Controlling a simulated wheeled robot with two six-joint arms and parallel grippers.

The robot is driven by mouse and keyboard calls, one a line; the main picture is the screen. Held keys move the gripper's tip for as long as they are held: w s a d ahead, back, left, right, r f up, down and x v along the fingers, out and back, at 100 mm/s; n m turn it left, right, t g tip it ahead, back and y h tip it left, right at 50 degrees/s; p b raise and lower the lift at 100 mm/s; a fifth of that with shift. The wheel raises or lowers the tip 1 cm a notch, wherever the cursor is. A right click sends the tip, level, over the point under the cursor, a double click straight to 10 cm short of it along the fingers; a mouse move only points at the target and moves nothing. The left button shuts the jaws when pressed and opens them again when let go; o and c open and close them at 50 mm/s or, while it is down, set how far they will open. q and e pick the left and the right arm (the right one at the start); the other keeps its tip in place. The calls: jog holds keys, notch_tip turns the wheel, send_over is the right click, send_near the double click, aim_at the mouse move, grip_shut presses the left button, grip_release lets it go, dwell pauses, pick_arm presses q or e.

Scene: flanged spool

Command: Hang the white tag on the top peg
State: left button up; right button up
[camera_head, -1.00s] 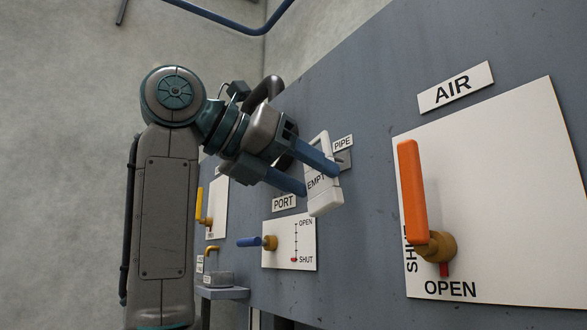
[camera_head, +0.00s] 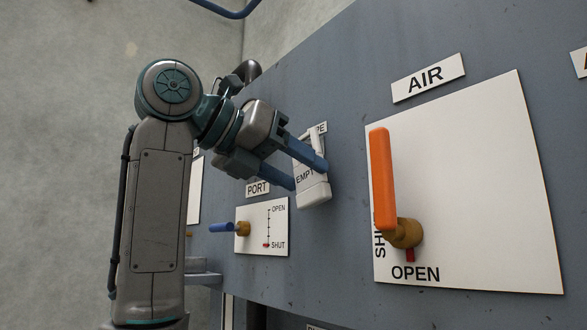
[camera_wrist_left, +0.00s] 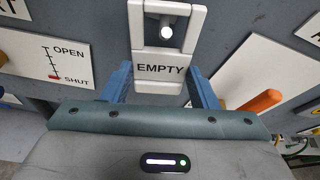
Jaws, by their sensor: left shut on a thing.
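The white tag (camera_head: 313,190), marked EMPTY, hangs upright in my left gripper (camera_head: 307,175), which is shut on it, one blue finger on each side. In the left wrist view the tag (camera_wrist_left: 160,72) has an open window in its upper part. A round pale peg (camera_wrist_left: 166,31) shows in that window; I cannot tell whether it passes through the tag or stands behind it. In the head view the tag and fingers hide this peg. The tag partly covers the PIPE label (camera_head: 322,128). My right gripper is in neither view.
The grey panel (camera_head: 330,75) carries an orange lever (camera_head: 382,178) on the AIR plate (camera_head: 480,190) at right. A blue-handled valve (camera_head: 222,227) sits below the PORT label (camera_head: 257,188) at lower left.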

pick_arm(q)
jog(key=o, duration=1.1)
jog(key=shift+a, duration=0.1)
